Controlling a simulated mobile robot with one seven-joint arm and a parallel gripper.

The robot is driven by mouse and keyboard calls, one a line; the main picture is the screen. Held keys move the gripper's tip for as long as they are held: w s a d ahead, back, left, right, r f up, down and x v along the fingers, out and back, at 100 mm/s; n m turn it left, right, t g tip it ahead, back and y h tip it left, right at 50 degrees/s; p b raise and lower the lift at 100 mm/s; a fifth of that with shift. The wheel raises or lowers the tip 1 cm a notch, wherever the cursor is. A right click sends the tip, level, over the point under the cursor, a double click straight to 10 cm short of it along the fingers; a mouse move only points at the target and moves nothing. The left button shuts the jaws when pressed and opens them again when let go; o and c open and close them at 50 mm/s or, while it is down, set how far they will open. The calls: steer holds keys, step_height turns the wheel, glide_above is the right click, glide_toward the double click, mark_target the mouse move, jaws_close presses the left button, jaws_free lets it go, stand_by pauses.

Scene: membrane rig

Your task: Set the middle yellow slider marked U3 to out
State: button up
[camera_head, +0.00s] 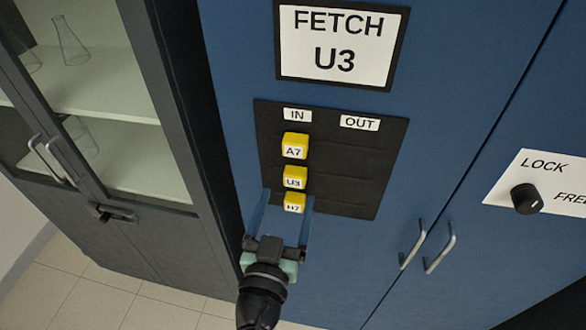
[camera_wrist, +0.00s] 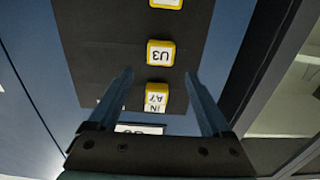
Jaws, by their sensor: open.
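The yellow slider marked U3 (camera_head: 294,177) is the middle one of three on a black panel (camera_head: 345,190). It stands at the left, under the IN label (camera_head: 297,115); the OUT label (camera_head: 359,123) is to the right. In the wrist view, which is turned over, U3 (camera_wrist: 161,53) lies just past the fingertips. My gripper (camera_head: 287,196) is open and empty, its fingers pointing at the panel. In the head view its fingertips flank the lower slider H7 (camera_head: 294,203). In the wrist view my gripper (camera_wrist: 159,73) shows a finger on each side of A7. I see no contact.
Slider A7 (camera_head: 295,146) sits above U3, also at the IN side. A sign reading FETCH U3 (camera_head: 337,45) hangs above the panel. Cabinet handles (camera_head: 425,250) and a LOCK/FREE knob (camera_head: 526,198) are to the right. A glass-door cabinet (camera_head: 95,110) stands at the left.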

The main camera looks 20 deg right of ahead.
mark_target(294, 178)
steer(key=shift+p+x, duration=0.9)
steer(key=shift+x, duration=2.2)
jaws_close()
